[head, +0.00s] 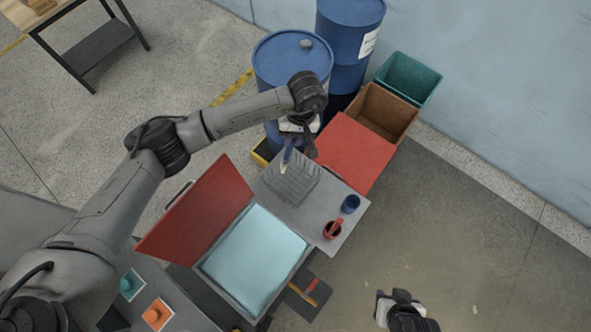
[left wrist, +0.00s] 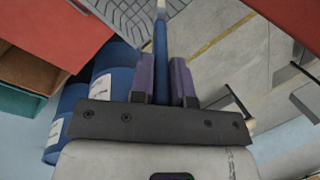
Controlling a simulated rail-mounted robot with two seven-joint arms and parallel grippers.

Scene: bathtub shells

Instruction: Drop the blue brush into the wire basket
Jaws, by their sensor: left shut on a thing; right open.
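The blue brush (head: 286,158) hangs from my left gripper (head: 289,146) in the head view, its pale end lowest. In the left wrist view, its blue handle (left wrist: 160,48) stands between the two purple fingers of my left gripper (left wrist: 161,75), which is shut on it. The grey wire basket (head: 292,182) sits on the grey table behind the light blue tub. The brush's lower end shows over the basket's back left part; its height above it is hard to tell. The basket also shows in the left wrist view (left wrist: 118,14). My right gripper (head: 392,306) is open and empty at the bottom right.
A raised red panel (head: 203,212) is left of the light blue tub (head: 250,260). Blue barrels (head: 292,62) stand behind. The floor at right is clear.

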